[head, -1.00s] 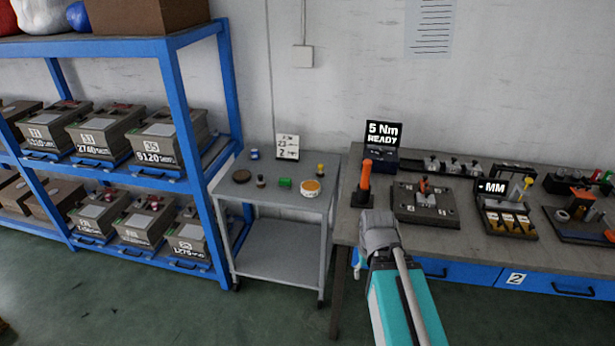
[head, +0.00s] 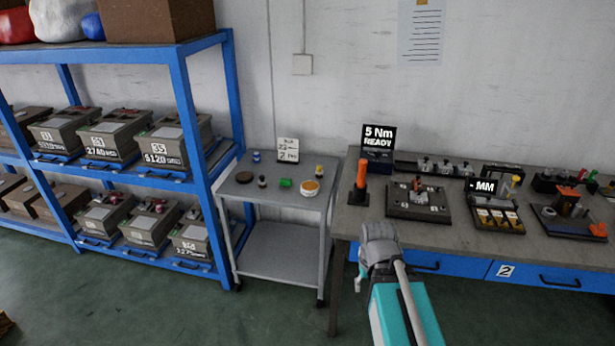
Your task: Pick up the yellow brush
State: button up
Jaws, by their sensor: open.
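A small upright item with a yellow top (head: 319,171) stands at the back right of the grey trolley (head: 270,212). It may be the yellow brush, but it is too small to tell. Another yellow piece (head: 516,181) stands by the MM display on the workbench (head: 345,220). My arm, with a grey joint and a teal link, rises at the bottom centre in front of the bench. My gripper's fingers cannot be made out, and the arm is well apart from the trolley's top.
The trolley also holds a round dark pad (head: 244,177), a green block (head: 285,183), an orange-topped white tub (head: 310,187) and a sign (head: 288,150). A blue shelf rack (head: 190,110) with mould boxes stands left. The bench carries fixtures and an orange-handled tool (head: 361,180). Floor in front is clear.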

aim_at(319, 172)
jog(key=z, duration=0.1)
jog(key=i, duration=1.9)
jog(key=u, duration=0.05)
